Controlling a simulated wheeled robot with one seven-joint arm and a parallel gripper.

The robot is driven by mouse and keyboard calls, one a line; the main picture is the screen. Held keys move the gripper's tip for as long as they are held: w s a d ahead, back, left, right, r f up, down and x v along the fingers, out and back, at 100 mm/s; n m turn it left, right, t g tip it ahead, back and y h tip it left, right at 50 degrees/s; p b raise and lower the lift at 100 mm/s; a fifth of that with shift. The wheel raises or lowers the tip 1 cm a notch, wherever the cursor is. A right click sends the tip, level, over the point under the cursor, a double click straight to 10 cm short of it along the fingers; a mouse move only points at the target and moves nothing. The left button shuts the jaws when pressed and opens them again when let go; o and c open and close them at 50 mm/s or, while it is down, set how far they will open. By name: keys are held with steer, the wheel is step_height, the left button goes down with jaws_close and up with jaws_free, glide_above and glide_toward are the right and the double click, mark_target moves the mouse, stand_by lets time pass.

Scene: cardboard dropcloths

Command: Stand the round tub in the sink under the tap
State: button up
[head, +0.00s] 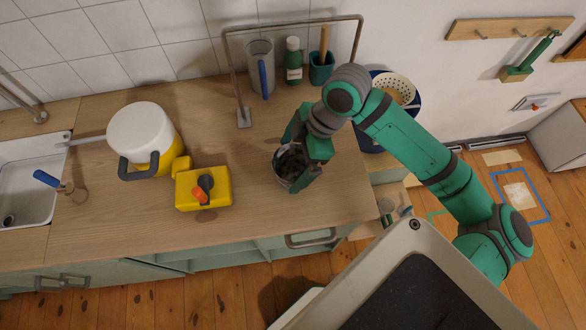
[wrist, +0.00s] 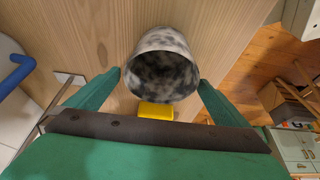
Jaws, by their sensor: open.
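The round tub (head: 281,171) is speckled grey and white with a dark inside. It sits on the wooden counter, partly hidden by my gripper (head: 299,165) in the head view. In the wrist view the tub (wrist: 164,42) shows its open mouth between my gripper's (wrist: 160,79) two green fingers, with gaps at both sides. My gripper is open. The white sink (head: 28,190) is at the far left of the head view, with nothing standing in it. A blue lever (head: 47,178) over its right side looks like part of the tap.
A yellow pot with a white lid (head: 140,132) and a yellow box (head: 203,188) stand between tub and sink. A metal rail (head: 232,75) rises behind, near a grey jug (head: 260,62), green bottle (head: 293,60) and teal cup (head: 321,68). The counter's front strip is clear.

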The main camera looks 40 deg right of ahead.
mark_target(288, 176)
steer(key=shift+x, duration=2.35)
steer(key=shift+s+d, duration=0.2)
steer(key=c, duration=1.1)
steer(key=shift+r, duration=0.1)
